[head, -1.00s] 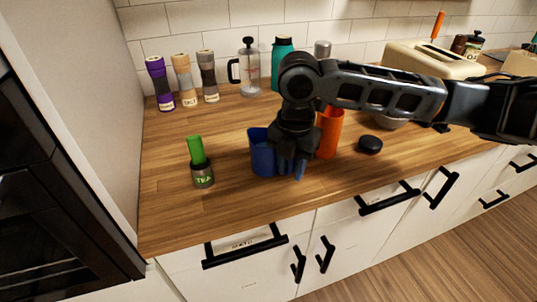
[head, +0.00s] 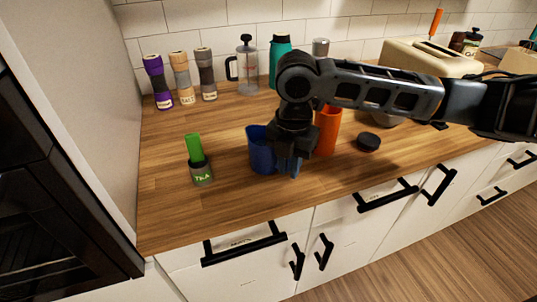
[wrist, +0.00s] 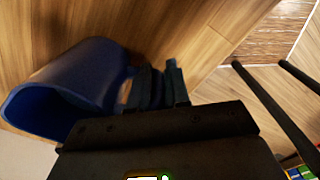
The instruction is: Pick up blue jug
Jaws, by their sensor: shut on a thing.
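The blue jug (head: 260,152) is upright on or just above the wooden counter, in the middle of the head view. I cannot tell whether its base touches the wood. In the wrist view the jug (wrist: 72,88) fills the left side, its open mouth toward the lower left. My gripper (head: 290,163) points down at the jug's right side and hides part of it. In the wrist view its fingers (wrist: 158,88) are shut on the jug's handle side; the handle itself is mostly hidden.
A tea container with a green top (head: 200,160) stands left of the jug. An orange cup (head: 327,132) stands close behind my gripper on the right, with a black round lid (head: 368,141) beyond it. Several grinders, a glass press (head: 247,68) and a teal bottle (head: 279,60) line the wall.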

